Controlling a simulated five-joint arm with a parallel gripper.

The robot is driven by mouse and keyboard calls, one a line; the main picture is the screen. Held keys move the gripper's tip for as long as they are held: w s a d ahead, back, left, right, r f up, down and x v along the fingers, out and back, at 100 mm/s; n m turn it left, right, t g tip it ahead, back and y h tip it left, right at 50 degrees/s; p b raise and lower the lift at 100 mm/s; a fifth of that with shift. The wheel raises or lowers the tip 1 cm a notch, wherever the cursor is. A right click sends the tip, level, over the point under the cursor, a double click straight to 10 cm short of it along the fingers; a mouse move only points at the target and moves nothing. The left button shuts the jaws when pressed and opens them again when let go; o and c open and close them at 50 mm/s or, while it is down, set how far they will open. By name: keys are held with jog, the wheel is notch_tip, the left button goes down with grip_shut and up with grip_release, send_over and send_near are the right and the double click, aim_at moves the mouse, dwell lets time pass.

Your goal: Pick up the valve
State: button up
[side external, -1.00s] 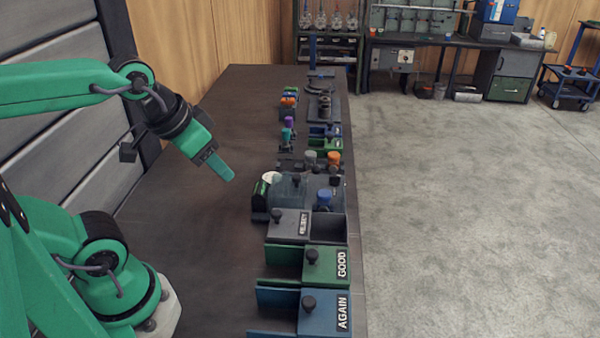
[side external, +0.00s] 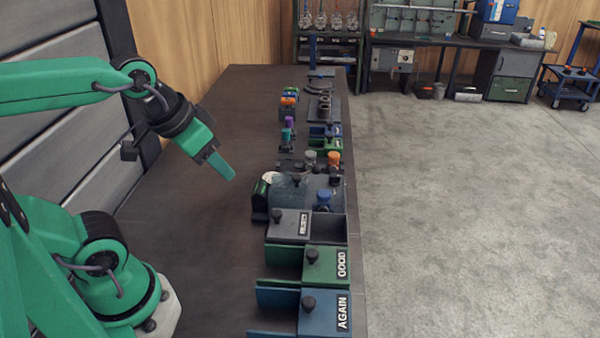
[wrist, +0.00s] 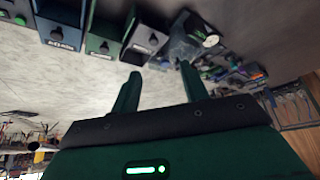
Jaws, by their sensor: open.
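My gripper (side external: 222,170) hangs over the bare tabletop, left of the row of parts, and points down and to the right. In the wrist view its two fingers (wrist: 158,88) are apart with nothing between them. I cannot tell for sure which part is the valve. Several small knobbed parts stand along the row: one with a blue cap (side external: 324,196), one with an orange cap (side external: 333,158), one with a grey cap (side external: 310,158), a purple one (side external: 289,122) and a teal one (side external: 286,135). My gripper is apart from all of them.
Grey (side external: 290,224), green GOOD (side external: 322,266) and blue AGAIN (side external: 324,312) bins with black knobs stand at the near end. A device with a pale round face (side external: 270,178) stands beyond them. Dark fittings (side external: 324,103) lie farther back. The left tabletop is clear.

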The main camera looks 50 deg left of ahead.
jog(key=w, duration=0.1)
jog(key=n+g, duration=0.4)
jog(key=g, duration=0.1)
send_over(324, 193)
jog(key=f, duration=1.1)
jog(key=shift+s+a+f, duration=0.1)
jog(key=shift+s, duration=0.2)
jog(key=shift+w+f+g, duration=0.3)
jog(key=shift+f, duration=4)
